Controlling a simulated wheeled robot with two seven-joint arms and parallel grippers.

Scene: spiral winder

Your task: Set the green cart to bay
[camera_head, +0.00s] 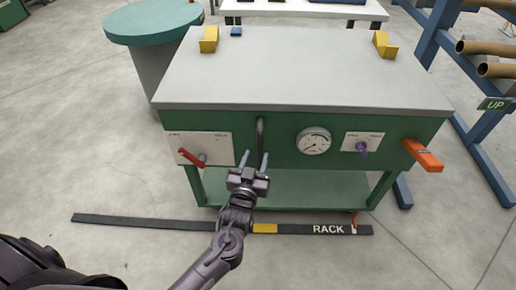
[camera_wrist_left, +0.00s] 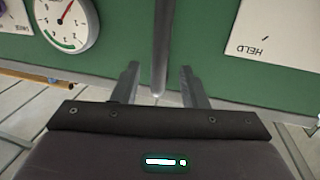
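The green cart (camera_head: 285,125) stands in the middle of the head view, with a grey top (camera_head: 300,70) and a lower shelf. A dark upright handle bar (camera_head: 260,133) is on its front face; it also shows in the left wrist view (camera_wrist_left: 161,45). My left gripper (camera_head: 255,158) is open in front of the bar. In the left wrist view its fingers (camera_wrist_left: 162,82) stand apart, one to each side of the bar's end, with gaps visible. My right gripper is not in view.
The cart's front carries a red lever (camera_head: 192,157), a round gauge (camera_head: 313,141), a purple knob (camera_head: 361,147) and an orange handle (camera_head: 424,155). A black floor strip (camera_head: 150,221) marked RACK lies before it. A round green-topped stand (camera_head: 153,22) and a blue pipe rack (camera_head: 484,165) flank it.

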